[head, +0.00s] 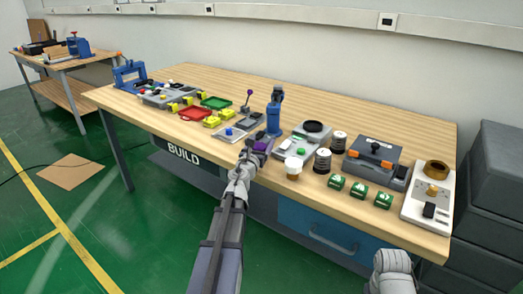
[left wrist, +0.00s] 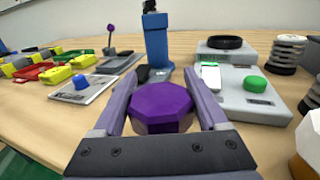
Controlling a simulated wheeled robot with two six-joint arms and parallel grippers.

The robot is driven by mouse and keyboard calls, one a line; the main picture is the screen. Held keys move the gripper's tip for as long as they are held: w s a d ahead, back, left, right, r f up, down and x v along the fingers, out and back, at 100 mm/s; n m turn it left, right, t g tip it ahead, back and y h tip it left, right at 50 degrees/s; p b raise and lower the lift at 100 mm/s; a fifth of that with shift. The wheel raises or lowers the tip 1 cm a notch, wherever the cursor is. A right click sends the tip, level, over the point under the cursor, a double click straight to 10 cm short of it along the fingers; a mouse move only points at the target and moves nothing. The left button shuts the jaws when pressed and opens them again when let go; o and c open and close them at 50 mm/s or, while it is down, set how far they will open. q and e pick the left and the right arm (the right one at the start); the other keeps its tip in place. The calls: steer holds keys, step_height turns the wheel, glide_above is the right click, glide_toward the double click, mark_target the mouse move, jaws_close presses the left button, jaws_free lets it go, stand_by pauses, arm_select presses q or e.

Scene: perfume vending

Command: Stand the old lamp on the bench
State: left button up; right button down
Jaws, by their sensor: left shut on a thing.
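My left gripper (head: 257,151) reaches in at the front edge of the wooden bench (head: 375,212). It is shut on a purple eight-sided piece, which I take for the old lamp (head: 263,145). In the left wrist view the lamp (left wrist: 160,106) sits between the two fingers, its flat top facing the camera. Its lower part is hidden by the gripper. I cannot tell whether it touches the bench. My right gripper is not in view; only a pale part of my right arm shows at the bottom right.
A blue post-like device (head: 273,112) stands just behind the gripper. A grey unit with a green button (head: 293,149) and a white cup (head: 293,168) are close on the right. A plate with a blue button (head: 229,133) is on the left. The bench front strip is partly bare.

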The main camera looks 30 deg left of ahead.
arm_select(q)
steer(key=shift+f, duration=0.2)
steer(key=o, duration=1.3)
steer(key=shift+r, duration=0.1)
